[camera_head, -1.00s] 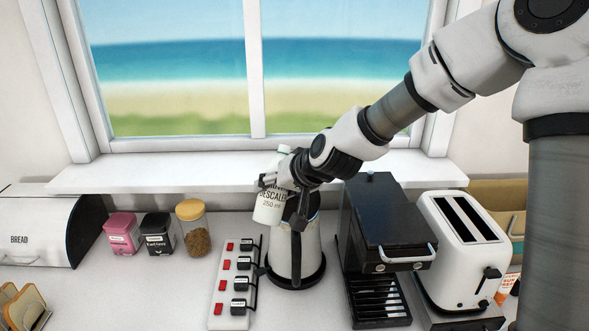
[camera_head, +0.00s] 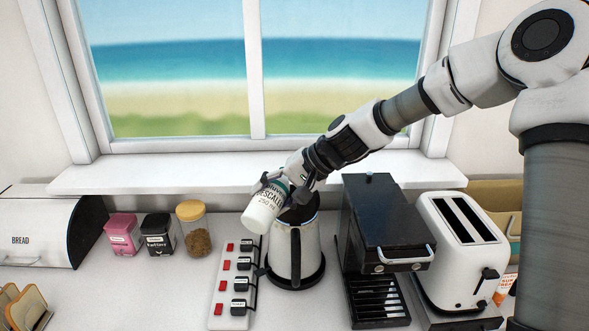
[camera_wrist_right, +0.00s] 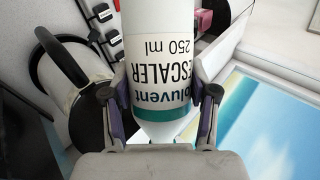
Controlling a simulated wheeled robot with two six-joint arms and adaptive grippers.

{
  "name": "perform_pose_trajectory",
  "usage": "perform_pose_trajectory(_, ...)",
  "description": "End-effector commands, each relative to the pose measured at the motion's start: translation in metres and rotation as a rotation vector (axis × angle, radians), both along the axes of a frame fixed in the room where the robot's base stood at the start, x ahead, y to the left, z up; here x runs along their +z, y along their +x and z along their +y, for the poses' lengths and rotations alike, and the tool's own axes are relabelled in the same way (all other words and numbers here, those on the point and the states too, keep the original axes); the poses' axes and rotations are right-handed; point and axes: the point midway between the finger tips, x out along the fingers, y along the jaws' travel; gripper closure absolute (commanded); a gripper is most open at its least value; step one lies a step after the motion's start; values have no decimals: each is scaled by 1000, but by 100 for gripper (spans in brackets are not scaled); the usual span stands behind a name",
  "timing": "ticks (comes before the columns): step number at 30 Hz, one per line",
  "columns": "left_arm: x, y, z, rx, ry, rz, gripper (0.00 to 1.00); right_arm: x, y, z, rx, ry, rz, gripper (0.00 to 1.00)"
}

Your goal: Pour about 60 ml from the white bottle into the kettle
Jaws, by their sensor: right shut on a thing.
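The white bottle (camera_head: 264,208) has a teal band and a label with "DESCALER 250 ml". My right gripper (camera_head: 281,184) is shut on it and holds it above and to the left of the kettle's top. The bottle is tilted, its base toward the lower left and its top end toward the upper right, hidden by the gripper. In the right wrist view the bottle (camera_wrist_right: 160,62) sits between both fingers (camera_wrist_right: 161,105). The kettle (camera_head: 296,251) is white with a dark handle and dark base; its opening is partly hidden by the gripper. No liquid stream shows. My left gripper is not in view.
A power strip (camera_head: 233,285) with red switches and black plugs lies left of the kettle. A black coffee machine (camera_head: 386,230) and a white toaster (camera_head: 462,246) stand to the right. A jar (camera_head: 194,230), two tins and a bread box (camera_head: 37,230) stand left.

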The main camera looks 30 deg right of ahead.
Motion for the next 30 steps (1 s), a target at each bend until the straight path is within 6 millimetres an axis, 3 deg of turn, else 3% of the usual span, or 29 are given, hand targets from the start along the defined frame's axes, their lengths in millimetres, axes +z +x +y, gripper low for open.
perform_pose_trajectory(1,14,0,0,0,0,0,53,10,3,-4,-4,25,13,82)
perform_pose_trajectory(8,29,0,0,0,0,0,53,16,7,-12,-2,106,65,82)
perform_pose_trajectory(30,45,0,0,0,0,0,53,27,7,-9,-1,231,144,82)
